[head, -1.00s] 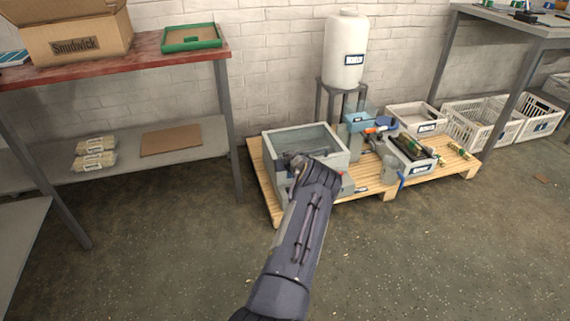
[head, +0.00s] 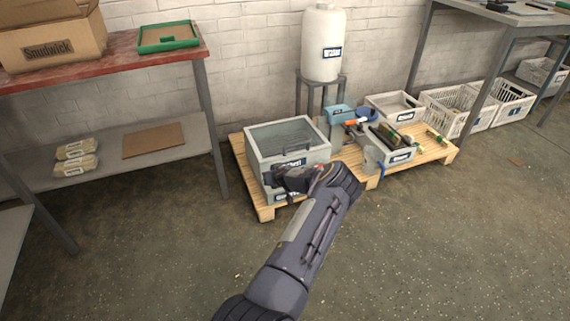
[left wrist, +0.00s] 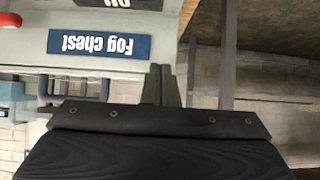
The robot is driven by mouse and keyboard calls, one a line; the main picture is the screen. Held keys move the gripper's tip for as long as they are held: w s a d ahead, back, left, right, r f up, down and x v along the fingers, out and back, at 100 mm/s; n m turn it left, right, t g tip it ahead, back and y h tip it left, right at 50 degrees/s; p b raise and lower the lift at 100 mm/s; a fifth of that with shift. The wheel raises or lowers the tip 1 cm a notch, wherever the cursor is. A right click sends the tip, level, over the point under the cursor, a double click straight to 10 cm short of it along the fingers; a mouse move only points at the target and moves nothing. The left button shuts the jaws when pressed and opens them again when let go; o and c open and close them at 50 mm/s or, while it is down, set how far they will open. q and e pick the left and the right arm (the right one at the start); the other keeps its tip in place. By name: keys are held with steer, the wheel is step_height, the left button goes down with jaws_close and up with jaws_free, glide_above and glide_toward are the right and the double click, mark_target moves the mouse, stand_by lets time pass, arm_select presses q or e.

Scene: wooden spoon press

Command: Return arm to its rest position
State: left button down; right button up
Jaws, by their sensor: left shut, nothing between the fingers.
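My left arm reaches up from the bottom of the head view. My left gripper (head: 279,181) is in front of the grey fog chest (head: 258,151), below its top rim, and overlaps its front face in the picture. In the left wrist view its two fingers (left wrist: 161,84) are together with nothing between them. The chest's blue "Fog chest" label (left wrist: 98,44) is upside down beside the fingertips. I cannot tell whether the fingers touch the chest. My right gripper is in neither view.
The chest stands on a wooden pallet (head: 265,213) with a blue-grey device (head: 341,113) and open bins. A white tank (head: 322,45) stands behind on a stand. A red-topped table (head: 110,48) is at left.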

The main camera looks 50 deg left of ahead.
arm_select(q)
steer(key=shift+d+f, duration=0.1)
steer(key=s+d+r+n+g+h, duration=0.1)
steer(key=s+d+r+n+h, duration=0.2)
steer(key=d+r, duration=0.5)
steer(key=s+d+r+m+t+h+p, duration=0.1)
steer(key=s+d+r+m+t+h, duration=0.2)
steer(key=d+r, duration=0.85)
steer(key=s+d+r+m+t+h, duration=0.1)
steer(key=s+d+r+m+h, duration=0.15)
steer(key=d+r+h, duration=0.85)
steer(key=s+d+r+m+y, duration=0.1)
steer(key=s+d+m+y, duration=0.1)
steer(key=s+d+m, duration=0.65)
steer(key=s+d+r+m+y, duration=0.15)
steer(key=s+d, duration=0.45)
steer(key=d, duration=0.7)
step_height(320, 180, up, 37)
steer(key=p, duration=3.9)
steer(key=shift+s+d+r+m, duration=0.15)
steer(key=shift+s+d+m, duration=0.05)
steer(key=shift+d+m, duration=0.15)
steer(key=shift+h, duration=0.25)
